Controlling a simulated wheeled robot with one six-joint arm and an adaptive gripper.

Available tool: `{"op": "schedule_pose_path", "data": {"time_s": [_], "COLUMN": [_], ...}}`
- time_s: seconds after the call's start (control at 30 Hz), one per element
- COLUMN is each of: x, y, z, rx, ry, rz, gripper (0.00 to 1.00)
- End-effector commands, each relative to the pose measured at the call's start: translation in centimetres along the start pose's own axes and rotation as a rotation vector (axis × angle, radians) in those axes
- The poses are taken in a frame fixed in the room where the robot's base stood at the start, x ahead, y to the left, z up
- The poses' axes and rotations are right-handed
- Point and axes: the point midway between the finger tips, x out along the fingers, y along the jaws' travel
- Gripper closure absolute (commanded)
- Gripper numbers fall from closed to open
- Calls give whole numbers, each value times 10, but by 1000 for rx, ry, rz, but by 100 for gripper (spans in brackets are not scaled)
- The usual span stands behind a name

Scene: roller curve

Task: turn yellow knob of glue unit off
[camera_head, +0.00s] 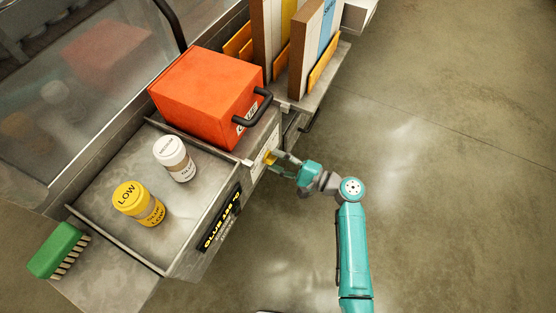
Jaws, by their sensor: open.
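The glue unit is the orange-red box (205,95) with a black handle, set at the back of a grey metal bench. The yellow knob (271,157) is on the front face of the bench, below the box, beside a white label panel. My gripper (275,160) is at the knob, its fingers open and close around or beside it. The fingers partly hide the knob, so I cannot tell whether they touch it or how the knob is turned.
A tray (105,203) holds a yellow LOW jar (138,203) and a white-lidded jar (175,158). A green brush (58,250) lies at the left. Upright boards (313,50) stand in a rack at the back. Bare floor (455,170) lies to the right.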

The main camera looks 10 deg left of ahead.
Motion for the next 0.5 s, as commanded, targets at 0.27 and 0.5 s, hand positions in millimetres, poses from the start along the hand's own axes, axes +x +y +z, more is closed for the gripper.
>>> {"op": "schedule_pose_path", "data": {"time_s": [0.27,0.5], "x": [-42,-88], "y": [0,0], "z": [-1,-1], "rx": [1,0], "ry": [5,5], "rz": [-3,-2], "gripper": [58,58]}}
